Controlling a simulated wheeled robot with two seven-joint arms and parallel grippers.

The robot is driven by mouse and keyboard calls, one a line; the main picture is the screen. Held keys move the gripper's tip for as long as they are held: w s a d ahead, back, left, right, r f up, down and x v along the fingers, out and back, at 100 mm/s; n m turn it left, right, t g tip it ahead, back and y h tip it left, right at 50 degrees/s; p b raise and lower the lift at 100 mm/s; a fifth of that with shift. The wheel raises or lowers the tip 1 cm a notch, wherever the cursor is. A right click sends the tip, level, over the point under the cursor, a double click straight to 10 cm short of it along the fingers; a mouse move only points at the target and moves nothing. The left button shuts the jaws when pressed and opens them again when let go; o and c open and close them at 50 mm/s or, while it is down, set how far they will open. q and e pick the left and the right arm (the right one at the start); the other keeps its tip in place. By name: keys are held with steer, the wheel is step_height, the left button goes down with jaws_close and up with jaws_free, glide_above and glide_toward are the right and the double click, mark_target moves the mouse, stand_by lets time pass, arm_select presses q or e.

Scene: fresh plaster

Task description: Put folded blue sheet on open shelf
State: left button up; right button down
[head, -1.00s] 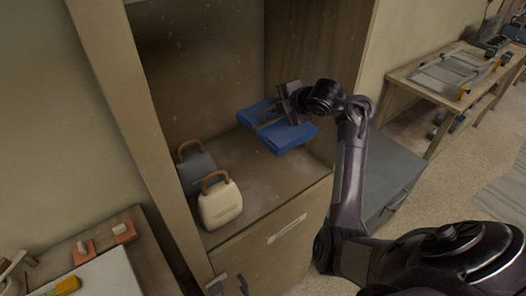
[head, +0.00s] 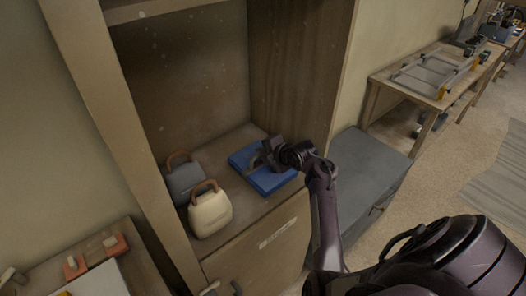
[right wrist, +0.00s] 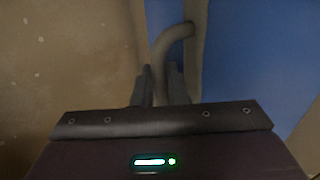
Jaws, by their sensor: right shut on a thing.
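The folded blue sheet (head: 268,182) is a flat blue bundle inside the open shelf (head: 232,236), at its right part. It lies level, at or just above the shelf board; I cannot tell if it rests fully on it. My right gripper (head: 262,157) is over the sheet and shut on its grey-brown curved handle. In the right wrist view the handle (right wrist: 172,42) stands between the fingers (right wrist: 160,85), with the blue sheet (right wrist: 250,60) beside it. My left gripper is not in view.
A cream container (head: 210,212) and a grey one (head: 184,180), both with brown handles, stand left of the sheet on the shelf. The cabinet's right wall (head: 290,70) is close to my gripper. A grey chest (head: 362,170) and a workbench (head: 425,75) stand to the right.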

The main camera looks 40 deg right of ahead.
steer(key=c, duration=1.5)
jaws_free()
steer(key=shift+o, duration=0.2)
steer(key=shift+r, duration=0.1)
steer(key=shift+s+d+r+b, duration=0.1)
steer(key=shift+s+r+b, duration=0.15)
steer(key=shift+s, duration=0.3)
steer(key=b+v, duration=0.1)
steer(key=v, duration=0.9)
steer(key=shift+s+r+b, duration=0.25)
steer(key=shift+s+b, duration=0.05)
steer(key=shift+s, duration=0.05)
